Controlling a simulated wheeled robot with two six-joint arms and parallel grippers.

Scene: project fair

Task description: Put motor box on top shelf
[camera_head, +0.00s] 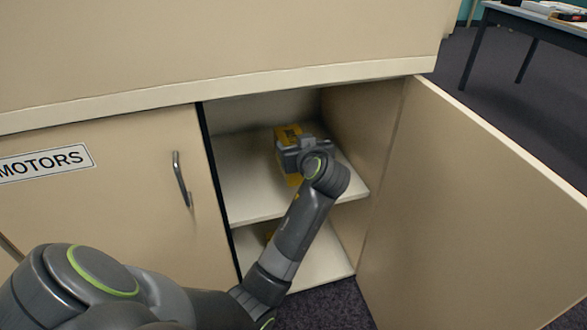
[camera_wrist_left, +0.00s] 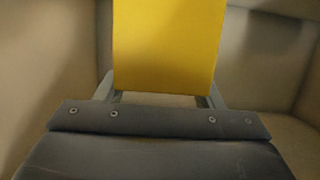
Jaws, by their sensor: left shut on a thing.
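A yellow motor box (camera_head: 283,135) is inside the open cabinet, at the upper shelf (camera_head: 245,195). My left gripper (camera_head: 293,148) is shut on it and hides part of it in the head view. In the left wrist view the yellow box (camera_wrist_left: 168,45) stands between the two fingers of my left gripper (camera_wrist_left: 160,97). I cannot tell whether the box touches the shelf. My right gripper is not in view.
The right cabinet door (camera_head: 480,210) stands wide open. The left door (camera_head: 100,205), with a MOTORS label (camera_head: 42,162) and a handle (camera_head: 181,178), is shut. A lower shelf (camera_head: 315,265) holds something yellow, mostly hidden by my arm. A table (camera_head: 540,20) stands far right.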

